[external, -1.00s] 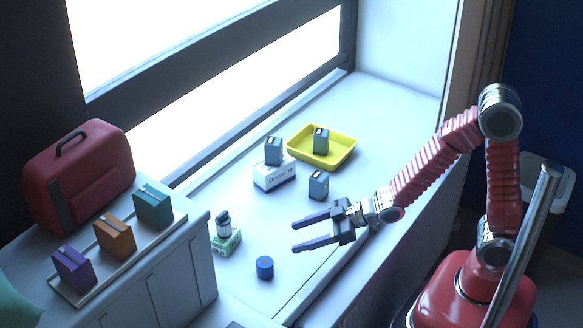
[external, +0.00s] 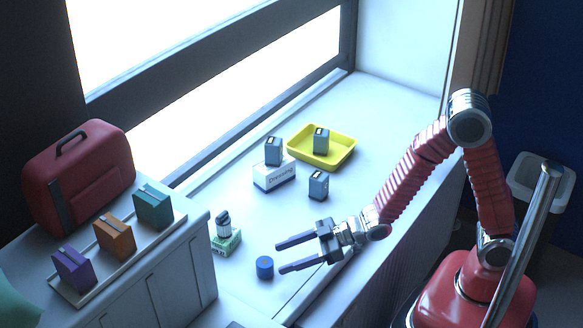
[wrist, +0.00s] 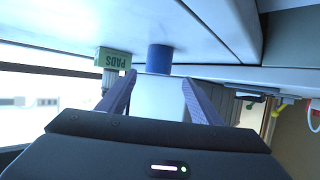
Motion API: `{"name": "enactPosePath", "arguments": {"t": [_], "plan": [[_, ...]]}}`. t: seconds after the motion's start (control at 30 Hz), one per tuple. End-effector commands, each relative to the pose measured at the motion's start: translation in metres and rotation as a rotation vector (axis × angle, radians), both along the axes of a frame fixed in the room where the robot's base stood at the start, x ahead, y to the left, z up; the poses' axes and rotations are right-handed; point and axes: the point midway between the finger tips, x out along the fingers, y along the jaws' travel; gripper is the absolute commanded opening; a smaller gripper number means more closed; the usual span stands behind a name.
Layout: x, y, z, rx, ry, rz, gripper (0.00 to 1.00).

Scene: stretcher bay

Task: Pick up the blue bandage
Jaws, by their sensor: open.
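The blue bandage (external: 265,267) is a short blue roll standing upright on the white sill. It also shows in the wrist view (wrist: 159,59), at the top centre, beyond and between my two fingers. My gripper (external: 279,257) is open and empty, its fingers pointing left. In the external view its fingertips are just right of the bandage, one on the far side and one on the near side. I cannot tell whether they touch it. The wrist view also shows the open fingers (wrist: 158,92).
A green PADS box (external: 226,243) with a dark-topped bottle on it stands left of the bandage. A Dressing box (external: 273,175), grey boxes and a yellow tray (external: 345,156) stand farther back. A rack of coloured boxes (external: 72,293) is at left. The sill's front edge is near.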

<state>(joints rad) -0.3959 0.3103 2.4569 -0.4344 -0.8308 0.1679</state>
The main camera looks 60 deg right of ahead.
Motion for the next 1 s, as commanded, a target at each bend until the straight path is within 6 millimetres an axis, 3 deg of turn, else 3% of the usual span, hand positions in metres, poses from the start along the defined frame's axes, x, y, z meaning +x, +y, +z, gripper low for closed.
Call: {"name": "enactPosePath", "arguments": {"t": [0.43, 1.0], "plan": [[0.036, 0.032, -0.02, 0.0, 0.0, -0.001, 0.59], [0.045, 0.039, -0.025, -0.001, -0.001, 0.0, 0.59]]}}
